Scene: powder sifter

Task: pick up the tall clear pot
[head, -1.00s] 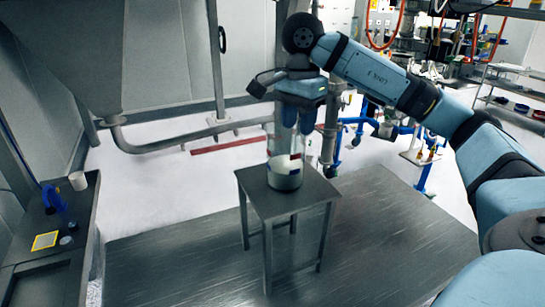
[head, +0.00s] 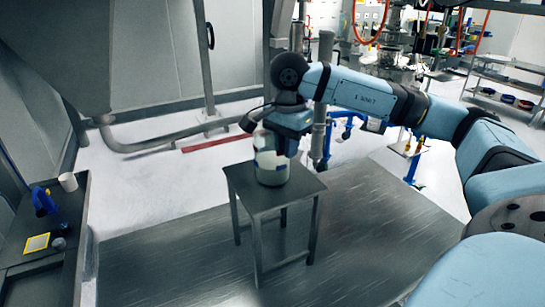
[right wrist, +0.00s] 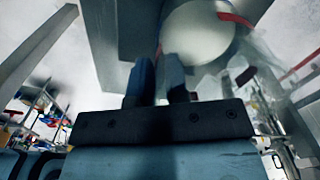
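The tall clear pot (head: 271,166) stands upright on a small dark table (head: 262,197), with white contents low inside. My right gripper (head: 285,147) points down at the top of the pot and hides part of its rim. In the right wrist view, the two fingers (right wrist: 158,82) are apart with a narrow gap. The pot's round white contents (right wrist: 198,32) show just beyond them, near the right finger. I cannot tell whether the pot's wall lies between the fingers. My left gripper is out of view.
A dark bench at the left holds a white cup (head: 68,182), a blue tool (head: 44,200) and a yellow-edged square (head: 37,243). A large grey hopper (head: 100,50) hangs at the upper left.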

